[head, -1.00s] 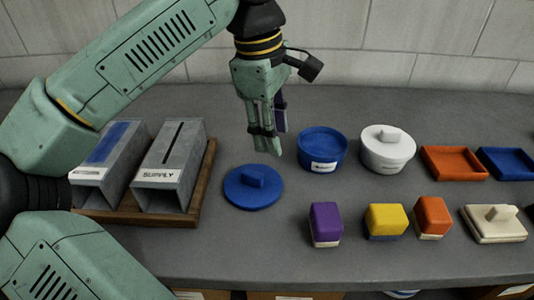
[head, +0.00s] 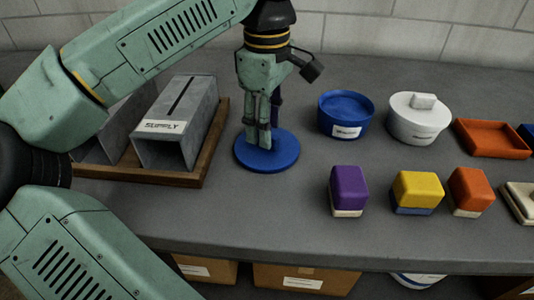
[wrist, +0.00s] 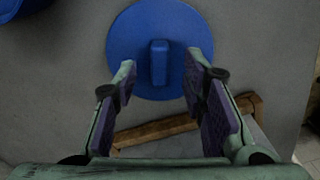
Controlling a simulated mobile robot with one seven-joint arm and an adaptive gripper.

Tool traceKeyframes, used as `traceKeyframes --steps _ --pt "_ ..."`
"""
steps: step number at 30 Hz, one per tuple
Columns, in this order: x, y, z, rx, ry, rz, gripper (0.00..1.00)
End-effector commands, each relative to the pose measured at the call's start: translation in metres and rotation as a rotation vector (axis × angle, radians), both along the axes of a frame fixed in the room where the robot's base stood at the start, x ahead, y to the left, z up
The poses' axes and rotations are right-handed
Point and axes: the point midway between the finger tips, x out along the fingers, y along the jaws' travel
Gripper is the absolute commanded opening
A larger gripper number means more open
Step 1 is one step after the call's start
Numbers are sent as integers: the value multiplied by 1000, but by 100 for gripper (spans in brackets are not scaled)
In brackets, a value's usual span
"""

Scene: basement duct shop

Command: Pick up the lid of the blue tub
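The blue lid (head: 281,157) is a flat disc lying on the grey bench, between the duct rack and the blue tub. In the wrist view the lid (wrist: 140,35) shows its upright handle (wrist: 159,62) near the middle. The blue tub (head: 346,116) stands behind and to the right of the lid, with a white label on its front. My gripper (head: 264,143) points down over the lid. In the wrist view my gripper (wrist: 163,82) is open, its purple-padded fingers apart on either side of the handle. I cannot tell whether the fingertips touch the lid.
A wooden rack (head: 213,150) with grey metal ducts, one labelled SUPPLY, stands close left of the lid. A white lidded tub (head: 417,124), an orange tray (head: 493,139) and purple (head: 348,187), yellow (head: 418,187) and orange (head: 470,186) blocks stand to the right. The bench in front of the lid is clear.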

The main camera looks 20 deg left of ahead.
Motion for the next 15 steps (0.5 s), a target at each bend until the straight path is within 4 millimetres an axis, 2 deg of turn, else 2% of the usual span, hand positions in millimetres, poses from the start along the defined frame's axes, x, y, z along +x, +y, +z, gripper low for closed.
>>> traceKeyframes --steps 1,3,10,15 --pt "0 0 -13 0 1 0 38" --pt "0 0 -17 0 0 0 38" --pt "0 0 -15 -1 0 -1 38" --pt "0 0 -15 0 0 -1 27"
